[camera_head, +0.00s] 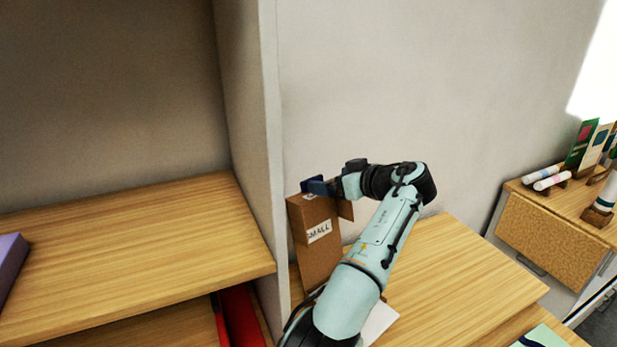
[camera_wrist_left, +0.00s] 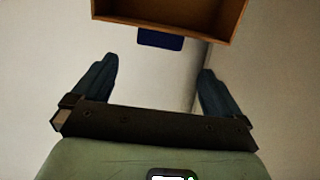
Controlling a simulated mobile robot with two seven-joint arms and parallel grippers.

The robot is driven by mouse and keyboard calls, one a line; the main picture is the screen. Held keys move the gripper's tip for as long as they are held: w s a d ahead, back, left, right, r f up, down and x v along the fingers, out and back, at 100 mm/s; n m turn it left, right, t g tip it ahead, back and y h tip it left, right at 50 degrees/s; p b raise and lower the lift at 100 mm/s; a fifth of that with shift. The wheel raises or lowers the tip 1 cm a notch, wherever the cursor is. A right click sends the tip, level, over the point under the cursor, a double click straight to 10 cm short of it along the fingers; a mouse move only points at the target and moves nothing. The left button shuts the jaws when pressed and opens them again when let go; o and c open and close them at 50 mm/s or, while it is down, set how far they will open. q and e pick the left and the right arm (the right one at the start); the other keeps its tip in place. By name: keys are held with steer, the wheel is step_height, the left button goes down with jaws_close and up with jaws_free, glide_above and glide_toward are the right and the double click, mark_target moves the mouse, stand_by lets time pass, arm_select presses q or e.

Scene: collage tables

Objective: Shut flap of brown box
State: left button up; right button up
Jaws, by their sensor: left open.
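A tall brown cardboard box (camera_head: 316,262) with a white label reading "SMALL" stands beside a grey upright panel. A short brown piece (camera_head: 346,208), likely a flap, sticks out on its right near the top. The brown box (camera_wrist_left: 232,25) shows open at the top of that view, beyond the fingertips. My arm hides part of the box's right side.
A wooden shelf (camera_head: 130,255) and a grey panel (camera_head: 250,150) stand left of the box. A wooden tabletop (camera_head: 460,275) right of my arm is mostly clear. A small blue patch (camera_wrist_left: 160,39) shows by the box rim. A cabinet (camera_head: 550,240) stands far right.

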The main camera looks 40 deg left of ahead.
mark_target(313, 179)
arm_select(q)
steer(key=p+x, duration=0.1)
steer(key=x, duration=1)
steer(key=shift+w+d+f, duration=0.1)
steer(key=shift+w, duration=0.05)
arm_select(e)
steer(key=shift+w+a+r, duration=0.1)
steer(key=shift+w+r, duration=0.4)
steer(key=shift+r, duration=0.1)
